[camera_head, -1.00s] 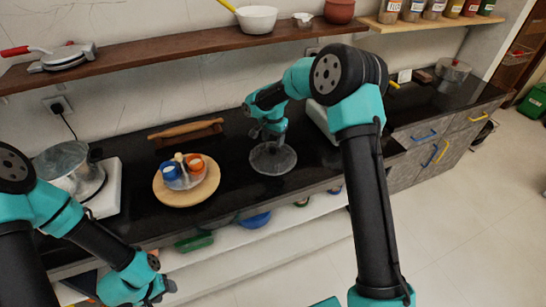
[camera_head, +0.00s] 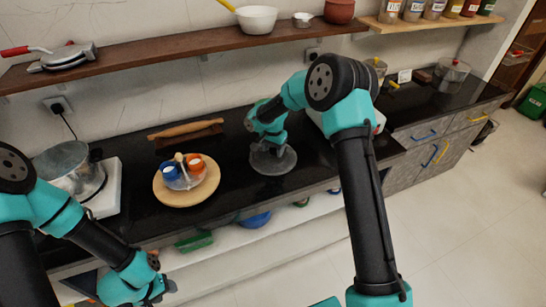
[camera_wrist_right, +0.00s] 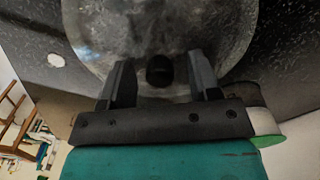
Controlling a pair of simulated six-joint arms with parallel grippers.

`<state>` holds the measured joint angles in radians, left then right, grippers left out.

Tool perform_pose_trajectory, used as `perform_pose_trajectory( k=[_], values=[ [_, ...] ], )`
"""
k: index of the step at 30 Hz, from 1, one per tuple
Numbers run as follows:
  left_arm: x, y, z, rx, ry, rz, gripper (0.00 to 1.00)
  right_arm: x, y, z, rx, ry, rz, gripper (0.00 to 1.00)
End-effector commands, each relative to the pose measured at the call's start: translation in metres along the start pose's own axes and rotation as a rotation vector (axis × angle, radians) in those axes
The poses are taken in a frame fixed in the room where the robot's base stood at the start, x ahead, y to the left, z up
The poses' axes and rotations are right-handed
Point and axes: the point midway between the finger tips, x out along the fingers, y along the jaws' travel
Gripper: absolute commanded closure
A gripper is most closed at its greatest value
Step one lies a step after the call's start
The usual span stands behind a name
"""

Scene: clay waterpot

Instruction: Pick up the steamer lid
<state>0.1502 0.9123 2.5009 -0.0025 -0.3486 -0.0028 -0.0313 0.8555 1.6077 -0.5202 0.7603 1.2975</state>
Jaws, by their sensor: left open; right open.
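The steamer lid (camera_head: 285,161) is a round, grey, see-through disc lying on the black counter in the head view. In the right wrist view the lid (camera_wrist_right: 200,30) fills the upper middle, and its dark round knob (camera_wrist_right: 160,70) sits between my right fingers. My right gripper (camera_wrist_right: 160,80) is open, with one finger on each side of the knob and a gap on both sides. In the head view my right gripper (camera_head: 268,148) is over the lid and partly hides it. My left gripper (camera_head: 165,290) is open and empty at the lower left, away from the counter.
A round wooden board (camera_head: 176,203) with blue and orange cups stands left of the lid. A rolling pin (camera_head: 186,129) lies behind it. A metal pot (camera_head: 66,168) sits on a white stove at the far left. A wooden shelf (camera_head: 150,51) runs above the counter.

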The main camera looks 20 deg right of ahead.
Motion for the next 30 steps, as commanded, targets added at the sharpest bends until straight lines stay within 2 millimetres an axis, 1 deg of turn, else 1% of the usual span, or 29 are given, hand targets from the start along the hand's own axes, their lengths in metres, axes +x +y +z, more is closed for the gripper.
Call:
perform_pose_trajectory(
  k=[10,11,28,30],
  values=[
    [0.0000,0.0000,0.0000,0.000,0.000,0.000,0.50,-0.0004,-0.0001,0.0001,0.000,0.000,0.000,0.43],
    [0.0000,0.0000,0.0000,0.000,0.000,0.000,0.50,-0.0004,-0.0001,0.0001,0.000,0.000,0.000,0.45],
    [0.0000,0.0000,0.0000,0.000,0.000,0.000,0.50,-0.0005,-0.0001,0.0000,-0.001,0.000,0.000,1.00],
    [0.0000,0.0000,0.0000,0.000,0.000,0.000,0.50,-0.0009,-0.0002,-0.0001,-0.001,0.001,0.000,1.00]
  ],
)
